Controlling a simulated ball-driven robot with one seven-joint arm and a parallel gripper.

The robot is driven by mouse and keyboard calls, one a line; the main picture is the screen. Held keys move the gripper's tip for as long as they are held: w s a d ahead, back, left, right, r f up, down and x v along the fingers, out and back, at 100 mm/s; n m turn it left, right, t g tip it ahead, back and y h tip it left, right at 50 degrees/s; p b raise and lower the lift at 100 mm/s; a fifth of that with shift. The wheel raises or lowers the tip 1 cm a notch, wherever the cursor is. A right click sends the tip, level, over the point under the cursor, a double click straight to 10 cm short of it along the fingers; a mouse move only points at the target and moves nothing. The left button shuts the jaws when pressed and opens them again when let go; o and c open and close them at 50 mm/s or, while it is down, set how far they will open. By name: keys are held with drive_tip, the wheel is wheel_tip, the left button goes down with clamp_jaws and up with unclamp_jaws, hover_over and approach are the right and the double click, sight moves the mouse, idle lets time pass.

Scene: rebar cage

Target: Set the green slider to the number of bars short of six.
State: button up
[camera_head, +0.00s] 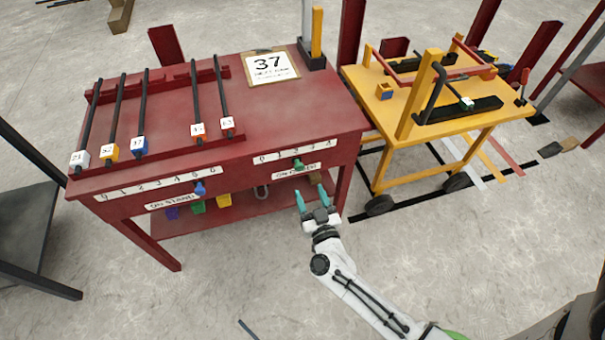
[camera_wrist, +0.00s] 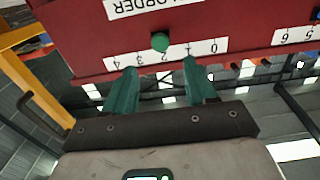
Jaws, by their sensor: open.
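The green slider (camera_head: 298,164) is a small knob on the front of the red bench, at a strip numbered 0 to 4. In the wrist view the green slider (camera_wrist: 160,42) is close to the 2. My gripper (camera_head: 311,196) is open and empty, in front of and below it. In the wrist view the teal fingers of my gripper (camera_wrist: 159,68) straddle the knob's line, with the knob just beyond the tips. Several dark bars with numbered end tags lie on the red rack (camera_head: 172,82), with a wider gap between the 37 bar (camera_head: 143,110) and the bar to its right.
A card reading 37 (camera_head: 270,67) lies on the bench top. Coloured blocks are on the lower shelf (camera_head: 248,208). A yellow cart (camera_head: 385,110) stands right of the bench. Floor in front is mostly clear.

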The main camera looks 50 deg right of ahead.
sight(300, 169)
drive_tip(key=b+x, duration=0.1)
drive_tip(key=x, duration=0.7)
drive_tip(key=shift+w+d, duration=0.15)
drive_tip(key=shift+c, duration=0.2)
clamp_jaws()
